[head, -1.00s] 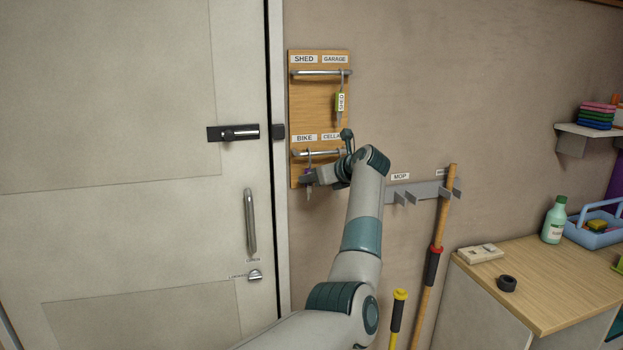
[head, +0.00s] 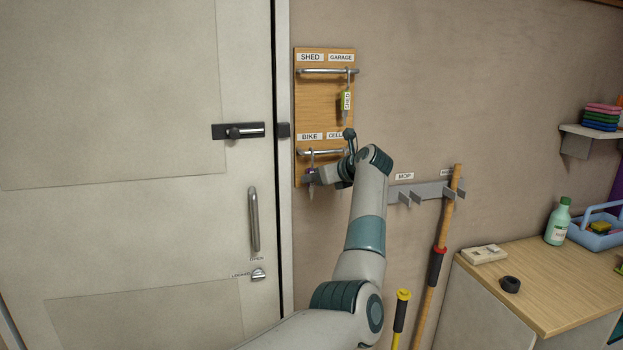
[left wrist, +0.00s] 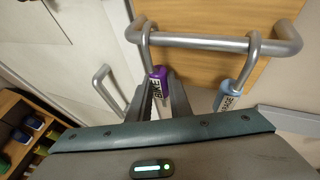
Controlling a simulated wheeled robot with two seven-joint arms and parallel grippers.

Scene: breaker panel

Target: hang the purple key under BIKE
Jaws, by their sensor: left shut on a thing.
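The wooden key board (head: 324,117) hangs on the wall right of the door. Its lower rail (head: 322,153) runs under the BIKE label (head: 310,136) and the partly covered CELLAR label (head: 334,135). The purple key (head: 311,172) is at the rail's left part, below BIKE. My left gripper (head: 310,178) is shut on its purple tag, which reads BIKE in the left wrist view (left wrist: 157,76). There, the key's hook appears to loop over the rail (left wrist: 205,42) near its left end. My right gripper is not in view.
A blue-tagged key (left wrist: 228,94) hangs at the rail's right part, close to my gripper. A green SHED key (head: 347,100) hangs from the upper rail (head: 328,71), under GARAGE. The door handle (head: 253,220) is to the left. A tool rack (head: 420,191) is to the right.

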